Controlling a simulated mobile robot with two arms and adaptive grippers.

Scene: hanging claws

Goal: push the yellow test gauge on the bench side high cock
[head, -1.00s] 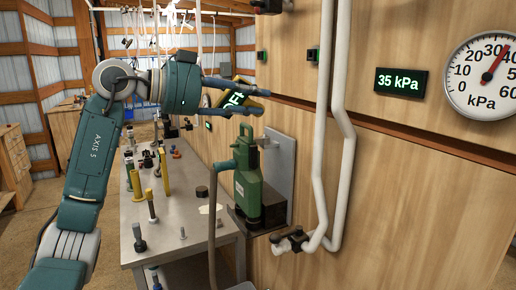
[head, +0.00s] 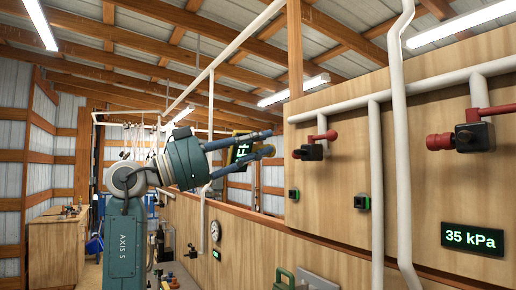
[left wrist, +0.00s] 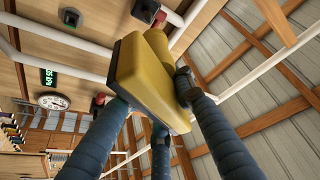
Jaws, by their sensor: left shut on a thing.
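My left gripper (head: 268,143) is raised in the middle of the head view, with its fingers pointing right. It is shut on the yellow test gauge (head: 241,150), whose dark face with green lettering is partly hidden by the fingers. In the left wrist view the gauge's yellow body (left wrist: 152,72) fills the space between the fingers. A high cock with a red handle (head: 313,150) sits on the wall pipe, to the right of the fingertips and apart from them in the picture. Another red-handled cock (head: 470,136) is farther right. My right gripper is not in view.
A wooden wall panel (head: 340,215) with white pipes (head: 397,150) stands on the right. It carries a 35 kPa display (head: 472,238) and small green-lit boxes (head: 362,202). A green device (head: 283,279) shows at the bottom edge. Open air surrounds the gripper's left.

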